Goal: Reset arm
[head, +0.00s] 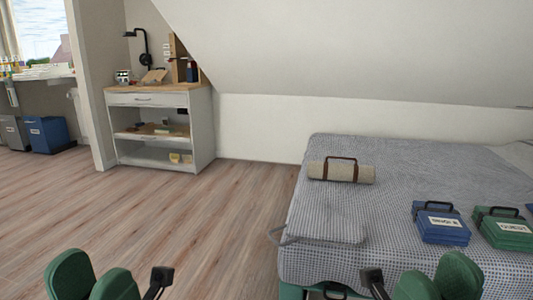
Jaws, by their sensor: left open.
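My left gripper (159,280) is at the bottom edge of the head view, left of centre, beside green rounded links of my own arm. It is open, over the wooden floor, with nothing seen in it. My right gripper (374,280) is at the bottom edge, right of centre, in front of the bed's near side. Only a dark part of it shows beside green links of my arm, and its jaws cannot be made out. The lower parts of both are cut off by the frame.
A bed (310,240) fills the right, bearing a rolled mat (345,172), a blue case (440,226) and a green case (503,232). A white shelf unit (130,100) stands at the back wall. The floor (190,215) between is clear. A blue bin (47,135) is far left.

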